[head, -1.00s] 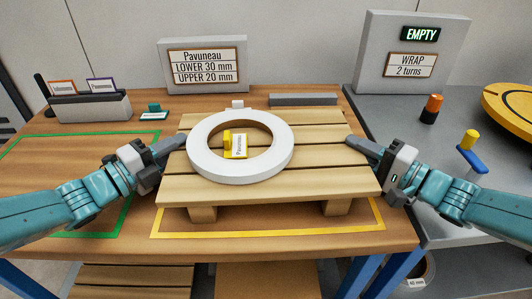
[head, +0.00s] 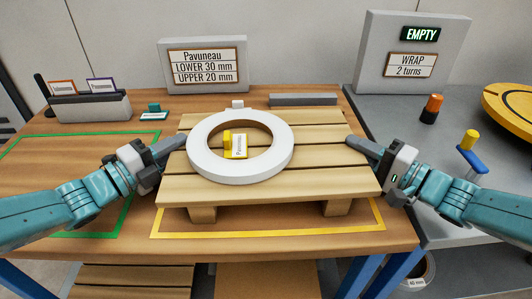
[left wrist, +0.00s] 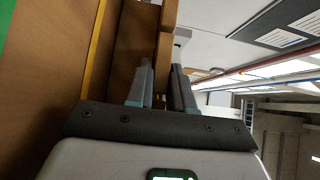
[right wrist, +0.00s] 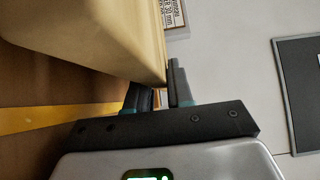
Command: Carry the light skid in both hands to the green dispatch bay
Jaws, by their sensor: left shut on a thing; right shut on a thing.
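The light skid (head: 270,189) is a slatted wooden pallet over the yellow-outlined area (head: 270,233). I cannot tell whether its feet touch the table. A white ring-shaped coil (head: 205,164) lies flat on it, with a yellow tagged piece (head: 235,145) in its opening. My left gripper (head: 178,144) is shut on the skid's left edge; its fingers also show in the left wrist view (left wrist: 166,78). My right gripper (head: 352,143) is shut on the skid's right edge, also seen in the right wrist view (right wrist: 160,85). The green-outlined dispatch bay (head: 123,222) is to the left, partly behind my left arm.
A grey bar (head: 303,99) lies behind the skid. The grey side table at right holds an orange-topped beacon (head: 432,108) and a yellow disc (head: 512,105). The green bay's visible surface is clear.

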